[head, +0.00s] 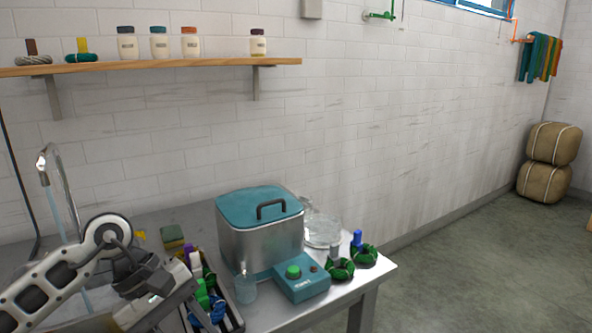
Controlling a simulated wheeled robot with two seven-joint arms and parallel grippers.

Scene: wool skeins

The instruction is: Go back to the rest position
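My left arm (62,273) comes in at the lower left, rises to a bent joint and turns down over the table's left part. No fingertips of my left gripper show. My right arm and gripper are out of view. Green skeins (341,269) and (363,255) stand on the table's right end, with a grey and a blue upright piece in them. A dark tray (237,318) beside my arm holds green, blue, white and purple items, partly hidden by the arm.
A steel pot with a teal lid (262,243) and a teal control box (301,284) stand on the metal table (348,299). A tap (57,178) rises behind my arm. A wooden shelf (150,67) holds jars and skeins. Bales (549,164) stand far right; floor there is clear.

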